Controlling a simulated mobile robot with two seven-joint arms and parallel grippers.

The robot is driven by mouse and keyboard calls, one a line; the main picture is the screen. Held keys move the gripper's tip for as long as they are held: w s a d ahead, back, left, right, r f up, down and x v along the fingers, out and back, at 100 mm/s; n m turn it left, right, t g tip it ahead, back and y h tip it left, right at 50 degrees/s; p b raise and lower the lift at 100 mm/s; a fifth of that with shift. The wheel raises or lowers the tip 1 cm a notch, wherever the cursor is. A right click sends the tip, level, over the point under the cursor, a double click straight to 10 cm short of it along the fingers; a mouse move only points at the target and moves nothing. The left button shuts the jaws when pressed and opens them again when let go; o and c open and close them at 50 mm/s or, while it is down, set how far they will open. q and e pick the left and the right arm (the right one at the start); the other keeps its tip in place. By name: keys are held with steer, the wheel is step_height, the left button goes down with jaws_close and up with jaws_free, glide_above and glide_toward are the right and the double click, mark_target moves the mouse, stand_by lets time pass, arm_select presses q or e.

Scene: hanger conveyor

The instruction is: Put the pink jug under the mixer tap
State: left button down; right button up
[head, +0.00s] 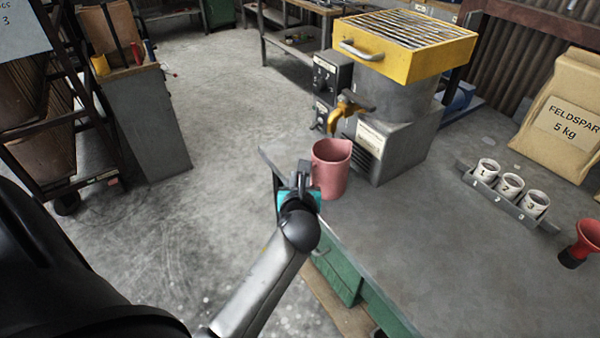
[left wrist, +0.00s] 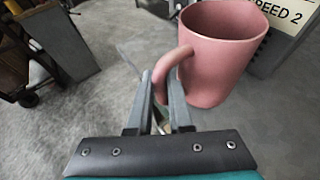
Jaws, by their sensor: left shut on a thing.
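The pink jug (head: 331,168) is upright near the bench's left edge, in front of the mixer (head: 390,115). It also shows in the left wrist view (left wrist: 222,50), where it looks empty. My left gripper (head: 302,172) is shut on the jug's handle (left wrist: 175,68), with its fingers (left wrist: 163,95) on either side of it. The yellow mixer tap (head: 343,110) is just above and behind the jug in the head view. I cannot tell whether the jug's base touches the bench or whether it is directly below the tap. My right gripper is not in view.
On the bench (head: 450,260) stand a rack (head: 510,197) with three numbered cups, a red funnel-like item (head: 582,243) and a feldspar bag (head: 563,118). The bench's middle is clear. A grey cabinet (head: 150,128) stands across the floor at left.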

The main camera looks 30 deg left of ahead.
arm_select(q)
steer(key=w+a, duration=0.2)
steer(key=w, duration=0.1)
steer(key=shift+w+a+b, duration=0.15)
steer(key=shift+w+b, duration=0.1)
steer(key=shift+b, duration=0.05)
steer(key=shift+s+f+b, duration=0.15)
steer(key=shift+f+b, duration=0.2)
steer(key=shift+f, duration=0.35)
steer(key=shift+f, duration=0.15)
steer(key=c, duration=0.8)
jaws_free()
steer(key=shift+c, duration=0.2)
steer(key=p+v, duration=0.3)
steer(key=v, duration=0.9)
steer(key=shift+d, duration=0.2)
